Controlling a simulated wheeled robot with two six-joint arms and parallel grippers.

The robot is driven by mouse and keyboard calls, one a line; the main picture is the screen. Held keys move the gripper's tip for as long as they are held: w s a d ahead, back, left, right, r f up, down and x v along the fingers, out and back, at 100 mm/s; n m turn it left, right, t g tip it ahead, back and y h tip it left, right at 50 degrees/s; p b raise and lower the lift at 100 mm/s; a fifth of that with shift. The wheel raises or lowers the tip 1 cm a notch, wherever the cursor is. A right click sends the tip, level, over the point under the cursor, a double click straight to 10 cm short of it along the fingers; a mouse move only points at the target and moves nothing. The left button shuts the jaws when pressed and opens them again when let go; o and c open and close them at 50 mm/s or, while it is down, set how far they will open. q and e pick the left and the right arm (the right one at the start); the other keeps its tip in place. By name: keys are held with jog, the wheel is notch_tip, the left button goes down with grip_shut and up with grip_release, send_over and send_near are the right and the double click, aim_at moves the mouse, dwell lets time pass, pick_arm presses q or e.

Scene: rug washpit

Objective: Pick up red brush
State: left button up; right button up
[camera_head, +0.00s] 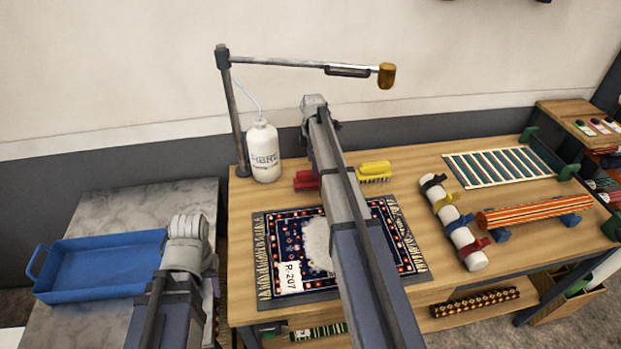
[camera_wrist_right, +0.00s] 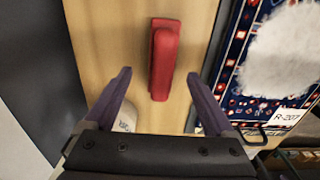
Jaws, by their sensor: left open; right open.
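The red brush (camera_head: 306,181) lies on the wooden table behind the rug, partly hidden by my right arm in the head view. In the right wrist view the red brush (camera_wrist_right: 163,55) lies lengthwise ahead of my right gripper (camera_wrist_right: 158,76). Its near end shows between the two open, empty fingertips, and the brush appears below them, not gripped. In the head view my right gripper (camera_head: 315,108) is over the back of the table; its fingers are hidden there. My left gripper (camera_head: 187,235) is at the lower left, near the blue tray, with its fingers not clearly visible.
A yellow brush (camera_head: 374,170) lies right of the red one. A white bottle (camera_head: 264,152) stands at the back left beside a lamp-like post (camera_head: 238,125). A patterned rug (camera_head: 275,235) lies in front. The blue tray (camera_head: 105,262) is on the grey side table.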

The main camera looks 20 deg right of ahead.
aim_at(312, 180)
jog(key=shift+s+a+f+b, duration=0.1)
jog(key=shift+f+b, duration=1.9)
jog(key=shift+s+a+f+b, duration=0.1)
jog(key=shift+f+b, duration=1.85)
jog(key=shift+b, duration=0.05)
jog(key=shift+r, duration=0.1)
grip_shut()
